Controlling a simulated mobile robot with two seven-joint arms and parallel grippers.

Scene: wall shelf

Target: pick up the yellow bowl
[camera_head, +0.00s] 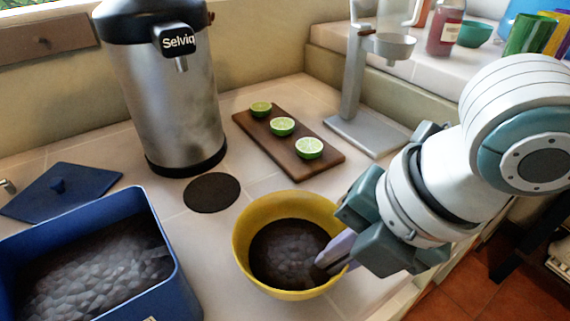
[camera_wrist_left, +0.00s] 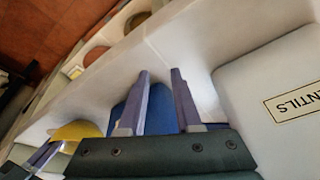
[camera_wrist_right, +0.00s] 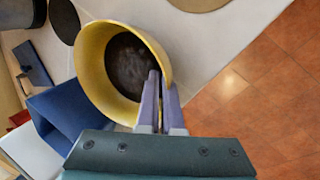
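The yellow bowl (camera_head: 244,225) is at the front middle of the counter in the head view, with dark contents inside. It also shows in the right wrist view (camera_wrist_right: 92,62) and at the left of the left wrist view (camera_wrist_left: 78,130). My right gripper (camera_head: 330,258) is at the bowl's right side. In the right wrist view its fingers (camera_wrist_right: 161,90) are close together, one inside and one outside the rim, shut on the bowl wall. Whether the bowl touches the counter is unclear. My left gripper (camera_wrist_left: 158,90) is open and empty, and out of the head view.
A blue bin (camera_head: 170,240) of dark faceted pieces stands left of the bowl. Its blue lid (camera_head: 62,192) lies behind. A metal dispenser (camera_head: 170,100), a dark round mat (camera_head: 212,193), a board (camera_head: 268,143) with limes and a grey stand (camera_head: 350,100) are behind the bowl.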

